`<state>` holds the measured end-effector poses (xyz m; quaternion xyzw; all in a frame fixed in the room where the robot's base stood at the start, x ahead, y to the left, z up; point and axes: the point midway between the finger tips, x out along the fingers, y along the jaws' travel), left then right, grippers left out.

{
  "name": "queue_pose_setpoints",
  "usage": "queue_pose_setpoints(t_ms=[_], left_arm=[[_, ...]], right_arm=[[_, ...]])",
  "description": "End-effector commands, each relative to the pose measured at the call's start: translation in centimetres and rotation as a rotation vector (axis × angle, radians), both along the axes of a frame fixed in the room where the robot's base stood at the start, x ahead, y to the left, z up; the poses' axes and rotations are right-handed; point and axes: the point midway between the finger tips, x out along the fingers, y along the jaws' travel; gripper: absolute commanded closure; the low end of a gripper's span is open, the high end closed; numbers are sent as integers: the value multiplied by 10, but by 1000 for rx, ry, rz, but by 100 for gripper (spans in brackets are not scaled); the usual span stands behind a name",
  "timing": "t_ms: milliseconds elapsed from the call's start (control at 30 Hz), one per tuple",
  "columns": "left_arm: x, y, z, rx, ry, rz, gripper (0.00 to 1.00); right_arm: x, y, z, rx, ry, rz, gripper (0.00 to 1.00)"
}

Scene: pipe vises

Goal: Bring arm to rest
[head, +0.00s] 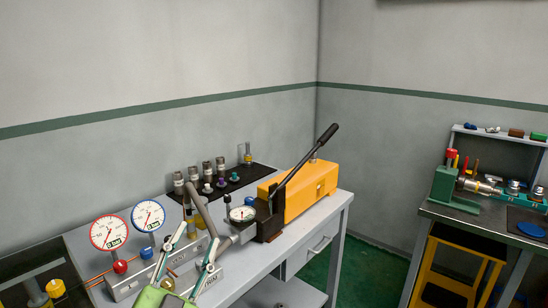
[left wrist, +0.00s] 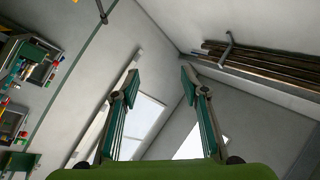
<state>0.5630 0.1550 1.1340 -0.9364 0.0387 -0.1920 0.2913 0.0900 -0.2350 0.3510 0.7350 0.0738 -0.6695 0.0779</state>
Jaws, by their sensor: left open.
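My left gripper (head: 196,243) comes in at the bottom of the head view, with its green body low and two fingers pointing up in front of the bench. In the left wrist view the gripper (left wrist: 160,82) has its two fingers well apart, with only wall, ceiling and bright panels seen between them. It is open and empty. It overlaps the gauge blocks in the head view; whether it touches them I cannot tell. My right gripper is in neither view.
The grey bench (head: 338,208) carries a red-rimmed gauge (head: 109,233), a blue-rimmed gauge (head: 148,215) and an orange pump (head: 308,192) with a raised black lever (head: 308,157). A second bench (head: 448,217) stands at right. A yellow stool (head: 452,245) is under it. Pipes (left wrist: 262,62) show in the wrist view.

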Motion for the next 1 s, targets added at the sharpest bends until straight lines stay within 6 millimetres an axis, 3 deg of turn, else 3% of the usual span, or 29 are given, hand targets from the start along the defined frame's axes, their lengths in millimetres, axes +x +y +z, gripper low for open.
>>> queue_pose_setpoints(t_ms=[100,167,300,400,600,800,1000], left_arm=[[-9,43,-79,-136,283,153,59],[-21,59,-121,-187,429,215,59],[-71,78,-214,-267,772,322,59],[-118,79,-266,-299,998,364,59],[-206,67,-329,-323,1349,385,59],[-284,50,-358,-326,1623,363,59],[-274,48,-413,-315,1652,367,59]], right_arm=[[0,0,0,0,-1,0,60],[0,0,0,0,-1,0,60],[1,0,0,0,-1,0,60],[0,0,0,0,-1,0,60],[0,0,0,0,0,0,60],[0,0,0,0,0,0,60],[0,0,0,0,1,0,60]])
